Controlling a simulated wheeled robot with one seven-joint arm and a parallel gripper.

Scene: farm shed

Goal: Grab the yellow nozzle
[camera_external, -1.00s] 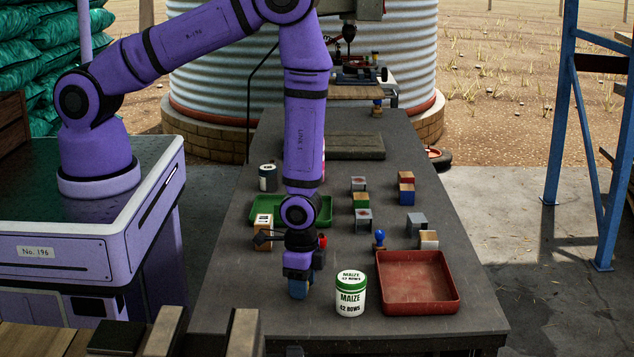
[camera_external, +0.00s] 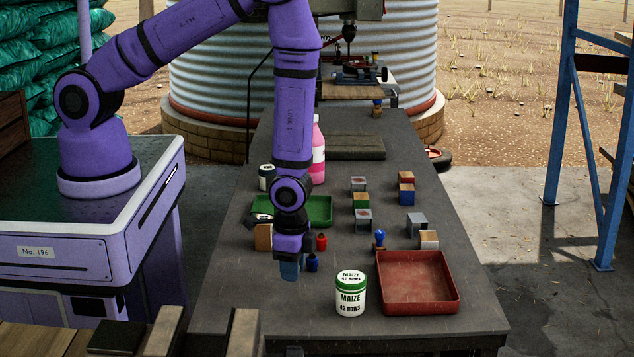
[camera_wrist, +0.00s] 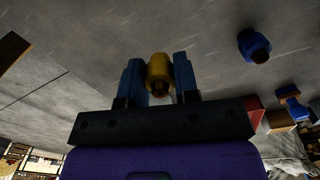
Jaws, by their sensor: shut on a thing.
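The yellow nozzle (camera_wrist: 159,72) sits between the two blue fingers of my gripper (camera_wrist: 160,80) in the wrist view. The gripper is shut on it, with a finger against each side. In the external view my gripper (camera_external: 288,270) is over the near left part of the workbench, and the nozzle is hidden there behind the fingers.
A blue nozzle (camera_external: 312,263) and a red one (camera_external: 321,242) stand just right of my gripper. A maize tub (camera_external: 351,294) and an empty red tray (camera_external: 418,284) are farther right. A green tray (camera_external: 318,208) and a wooden block (camera_external: 263,237) lie behind.

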